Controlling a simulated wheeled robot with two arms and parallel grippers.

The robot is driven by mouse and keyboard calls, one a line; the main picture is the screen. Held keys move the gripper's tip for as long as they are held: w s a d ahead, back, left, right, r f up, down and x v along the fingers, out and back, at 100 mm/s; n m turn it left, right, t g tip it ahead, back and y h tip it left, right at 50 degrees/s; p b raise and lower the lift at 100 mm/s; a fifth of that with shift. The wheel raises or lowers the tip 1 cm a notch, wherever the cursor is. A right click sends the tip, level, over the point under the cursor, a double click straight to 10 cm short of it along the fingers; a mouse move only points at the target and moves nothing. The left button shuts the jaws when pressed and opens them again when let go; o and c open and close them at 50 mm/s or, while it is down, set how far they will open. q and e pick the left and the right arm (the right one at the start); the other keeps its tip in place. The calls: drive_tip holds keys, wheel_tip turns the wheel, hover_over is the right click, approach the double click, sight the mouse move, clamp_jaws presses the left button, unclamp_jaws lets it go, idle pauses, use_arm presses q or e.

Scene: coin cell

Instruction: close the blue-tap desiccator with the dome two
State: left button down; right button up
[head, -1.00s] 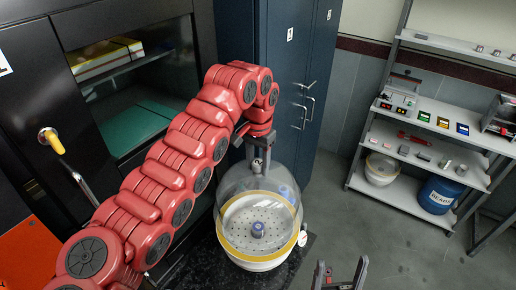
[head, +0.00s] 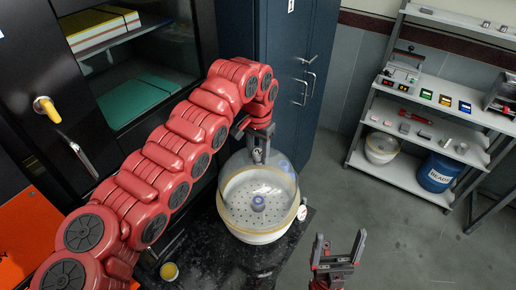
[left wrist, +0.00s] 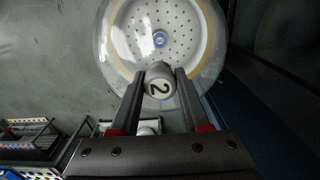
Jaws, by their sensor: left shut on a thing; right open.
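The clear dome (head: 235,171) stands over the white desiccator base (head: 258,237), in line with its tan rim. I cannot tell whether it touches the rim all round. My left gripper (head: 262,148) is shut on the dome's knob, marked "2" in the left wrist view (left wrist: 159,85). A small blue-topped object (head: 258,203) sits on the perforated plate inside. A bluish part (head: 286,166) shows behind the dome; I cannot tell whether it is the tap. My right gripper (head: 338,254) is open and empty, right of the bench.
The black bench top (head: 215,250) carries the desiccator and a small yellow-topped jar (head: 169,271). A round dial (head: 302,212) is at the base's right side. Dark blue cabinets (head: 290,60) stand close behind. A grey shelf rack (head: 415,180) stands at the right, with open floor before it.

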use_arm(q)
drive_tip(key=shift+f+b, duration=0.55)
idle(0.4)
drive_tip(key=shift+c, duration=1.5)
unclamp_jaws()
drive_tip(key=shift+r+b, duration=0.3)
drive_tip(key=shift+r, duration=0.05)
wheel_tip(320, 180, up, 4)
drive_tip(key=shift+r+b, duration=0.2)
drive_tip(key=shift+b, duration=0.65)
wheel_tip(320, 180, up, 6)
drive_tip(key=p, duration=0.3)
drive_tip(key=shift+r+p, duration=0.5)
drive_tip(key=shift+p, duration=0.05)
